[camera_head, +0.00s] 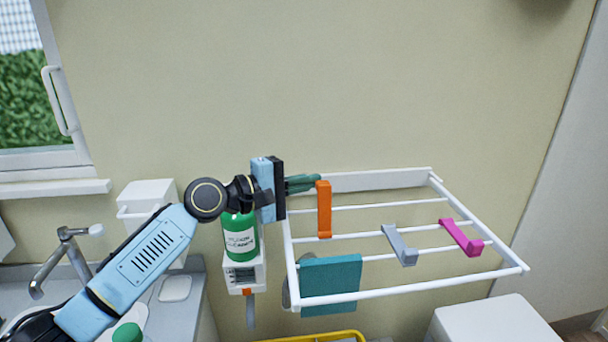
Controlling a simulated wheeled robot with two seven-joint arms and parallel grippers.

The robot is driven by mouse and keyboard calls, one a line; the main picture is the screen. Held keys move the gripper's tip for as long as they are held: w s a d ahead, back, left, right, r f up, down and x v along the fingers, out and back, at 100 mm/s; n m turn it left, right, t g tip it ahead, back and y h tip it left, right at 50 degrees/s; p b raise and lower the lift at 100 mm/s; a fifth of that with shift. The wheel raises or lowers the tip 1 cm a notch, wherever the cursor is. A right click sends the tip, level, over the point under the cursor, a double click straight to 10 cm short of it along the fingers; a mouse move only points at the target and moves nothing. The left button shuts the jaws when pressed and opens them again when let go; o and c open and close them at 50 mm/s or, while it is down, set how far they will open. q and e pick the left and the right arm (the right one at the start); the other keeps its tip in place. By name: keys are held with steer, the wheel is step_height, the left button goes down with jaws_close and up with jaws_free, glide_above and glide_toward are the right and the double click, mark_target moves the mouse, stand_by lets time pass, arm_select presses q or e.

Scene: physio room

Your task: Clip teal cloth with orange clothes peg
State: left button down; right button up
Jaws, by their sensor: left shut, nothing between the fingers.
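The teal cloth (331,287) hangs over a bar at the left front of a white wall-mounted drying rack (430,283). The orange clothes peg (324,212) stands upright at the rack's left rear, behind the cloth and apart from it; its lower end is by a rear bar. My left gripper (304,183) comes in from the left, with dark green fingers pointing right. The fingers are shut and empty, and their tips are close beside the peg's upper end. I cannot tell whether they touch it. My right gripper is not in view.
A grey peg (399,246) and a magenta peg (461,238) sit on the rack's bars to the right. A green bottle (240,238) stands below my left wrist. A sink tap (58,257) is at left. A white surface (490,325) lies below right.

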arm_select(q)
steer(key=shift+s, duration=0.25)
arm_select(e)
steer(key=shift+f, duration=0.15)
